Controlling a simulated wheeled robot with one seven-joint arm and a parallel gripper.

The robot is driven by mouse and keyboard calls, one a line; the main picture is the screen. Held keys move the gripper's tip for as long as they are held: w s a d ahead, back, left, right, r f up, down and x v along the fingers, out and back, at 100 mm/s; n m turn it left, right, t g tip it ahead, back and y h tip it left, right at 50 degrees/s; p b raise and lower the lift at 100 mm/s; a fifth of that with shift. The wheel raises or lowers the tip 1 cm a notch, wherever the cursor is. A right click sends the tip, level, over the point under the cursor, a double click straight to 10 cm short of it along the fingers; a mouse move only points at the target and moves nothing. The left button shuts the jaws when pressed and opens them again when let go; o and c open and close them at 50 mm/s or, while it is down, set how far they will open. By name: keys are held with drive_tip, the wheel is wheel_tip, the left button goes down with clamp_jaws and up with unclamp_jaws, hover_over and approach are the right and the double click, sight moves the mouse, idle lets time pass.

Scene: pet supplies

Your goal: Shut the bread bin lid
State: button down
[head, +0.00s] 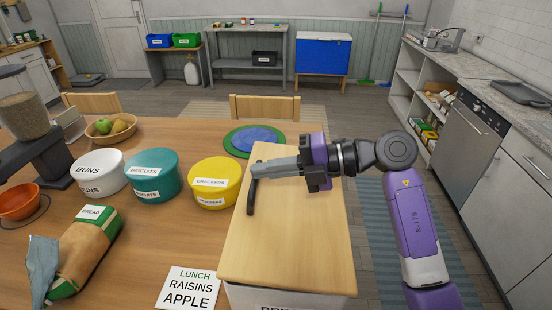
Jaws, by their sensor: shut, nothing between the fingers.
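The bread bin (290,298) stands at the table's right edge, a white box with partly cut-off lettering on its front. Its light wooden lid (295,235) lies over the top, and no gap shows along the near edge. The far and right edges are partly hidden by my arm. A dark bar handle (251,195) is on the lid's left side. My gripper (258,170) is shut and empty, reaching in from the right over the far part of the lid. Its fingertips are at the handle's far end; I cannot tell whether they touch it.
Left of the bin are crackers (213,190), biscuits (153,188) and buns (98,185) tubs, a bread bag (85,250) and a lunch note (190,287). A blue-green round mat (253,138) lies behind. A chair (265,107) stands beyond the table. A counter (500,80) runs along the right.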

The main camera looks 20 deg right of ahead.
drive_tip(key=shift+w+a+f, duration=0.15)
drive_tip(key=shift+a+f, duration=0.25)
drive_tip(key=shift+f, duration=0.4)
